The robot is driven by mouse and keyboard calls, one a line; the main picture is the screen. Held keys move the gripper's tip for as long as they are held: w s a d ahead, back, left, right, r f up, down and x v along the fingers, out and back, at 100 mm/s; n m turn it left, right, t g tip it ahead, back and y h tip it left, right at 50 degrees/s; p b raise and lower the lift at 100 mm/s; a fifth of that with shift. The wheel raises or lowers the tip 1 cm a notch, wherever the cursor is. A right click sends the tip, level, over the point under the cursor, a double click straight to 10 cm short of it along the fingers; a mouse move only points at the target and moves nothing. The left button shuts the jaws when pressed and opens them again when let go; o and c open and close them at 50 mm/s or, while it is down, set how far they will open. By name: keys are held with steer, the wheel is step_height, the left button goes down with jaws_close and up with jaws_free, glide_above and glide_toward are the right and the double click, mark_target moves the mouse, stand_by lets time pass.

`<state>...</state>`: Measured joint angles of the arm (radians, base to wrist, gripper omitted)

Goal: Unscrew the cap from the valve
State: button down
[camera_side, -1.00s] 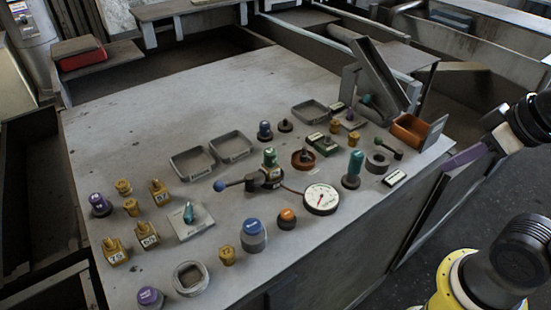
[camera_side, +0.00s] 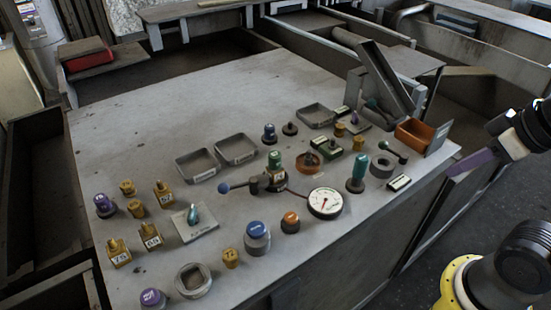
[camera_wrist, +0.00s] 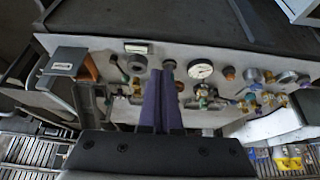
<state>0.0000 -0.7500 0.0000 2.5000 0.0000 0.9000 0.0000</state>
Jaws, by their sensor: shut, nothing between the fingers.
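The valve (camera_side: 268,181) stands near the middle of the grey bench in the side view, with a lever ending in a blue ball at its left. A green cap (camera_side: 275,159) sits upright on top of it. A thin line runs from the valve towards a round white gauge (camera_side: 325,202). My gripper (camera_side: 452,174) is off the bench's right edge, well apart from the valve. Its purple fingers (camera_wrist: 163,76) are together and empty in the wrist view. The valve is too small and crowded there to pick out surely.
Two grey trays (camera_side: 197,165) lie empty behind the valve. A green-topped post (camera_side: 357,172), an orange bin (camera_side: 415,133) and a tilted metal channel (camera_side: 385,82) stand to the right. A blue-capped jar (camera_side: 257,238) stands in front. The back left of the bench is clear.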

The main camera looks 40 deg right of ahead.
steer(key=c, duration=1.1)
jaws_free()
steer(key=shift+n, duration=0.3)
steer(key=shift+c, duration=0.2)
steer(key=shift+o, duration=1.3)
steer(key=shift+s+f+n, duration=0.1)
steer(key=shift+n, duration=0.5)
steer(key=shift+o, duration=1)
steer(key=shift+r+n, duration=0.35)
steer(key=shift+n, duration=0.55)
steer(key=w+a+r+n+g, duration=0.1)
steer(key=w+a+r+n, duration=0.2)
steer(key=w+r+n, duration=1.05)
steer(key=n+g, duration=0.5)
steer(key=n, duration=0.9)
glide_above(275, 154)
step_height(275, 154, down, 18)
steer(key=shift+w+r, duration=0.1)
steer(key=m, duration=1.2)
steer(key=shift+m, duration=0.65)
steer(key=shift+f, duration=3.5)
